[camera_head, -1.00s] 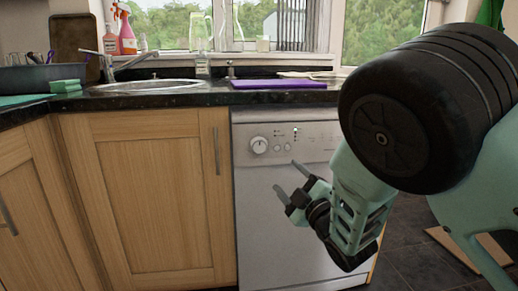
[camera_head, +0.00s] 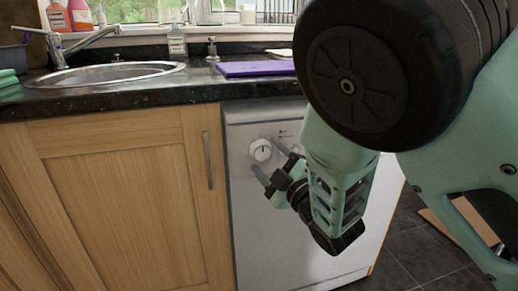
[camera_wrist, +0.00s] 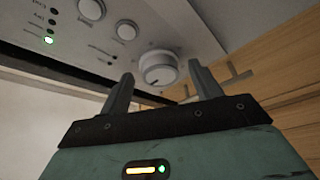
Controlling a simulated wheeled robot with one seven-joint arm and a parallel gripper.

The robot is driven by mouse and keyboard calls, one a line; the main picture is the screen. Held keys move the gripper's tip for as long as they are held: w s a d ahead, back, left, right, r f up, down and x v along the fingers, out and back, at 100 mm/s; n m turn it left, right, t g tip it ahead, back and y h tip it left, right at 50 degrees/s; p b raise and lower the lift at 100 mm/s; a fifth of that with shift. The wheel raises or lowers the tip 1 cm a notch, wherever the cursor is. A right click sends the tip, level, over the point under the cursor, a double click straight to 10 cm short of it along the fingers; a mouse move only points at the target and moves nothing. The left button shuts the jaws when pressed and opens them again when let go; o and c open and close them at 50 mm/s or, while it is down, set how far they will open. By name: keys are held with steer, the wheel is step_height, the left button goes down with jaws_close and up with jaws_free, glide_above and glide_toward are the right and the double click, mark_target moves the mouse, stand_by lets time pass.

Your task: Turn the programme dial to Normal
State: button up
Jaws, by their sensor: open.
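The programme dial (camera_head: 261,150) is a round white knob on the upper front of the white dishwasher (camera_head: 270,225). In the wrist view the dial (camera_wrist: 158,67) shows a dark pointer mark low on its face; no label reading Normal can be made out. My gripper (camera_head: 265,160) is open and empty, close in front of the dial. In the wrist view its two fingers (camera_wrist: 163,82) stand on either side of the dial, slightly short of it or level with it; I cannot tell whether they touch.
Two smaller round buttons (camera_wrist: 127,30) and a lit green light (camera_wrist: 48,40) are on the same panel. The black worktop (camera_head: 130,95) juts above, with a purple board (camera_head: 256,69) on it. A wooden cupboard door (camera_head: 120,190) with a metal handle is left.

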steer(key=shift+w+a, duration=0.15)
steer(key=shift+w, duration=0.05)
steer(key=c, duration=1)
steer(key=shift+b, duration=0.3)
